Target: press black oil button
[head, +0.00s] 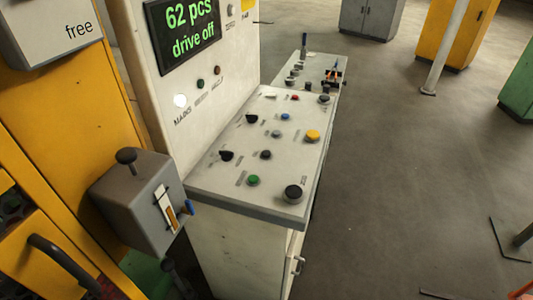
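A light grey control panel (209,185) slopes across the middle of the head view, with several buttons and knobs on it. A large round black button (293,193) sits at its near right corner. A smaller dark button (265,154) lies farther up the panel. Black rotary-looking knobs (226,156) are along the left side. The labels are too small to read, so I cannot tell which black button is the oil one. Neither of my grippers is in view.
Also on the panel are a green button (253,180) and a yellow button (312,135). A display (183,30) reads "62 pcs drive off". A grey lever box (139,200) juts out at left. Open floor (410,190) lies to the right; cabinets (456,35) stand beyond.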

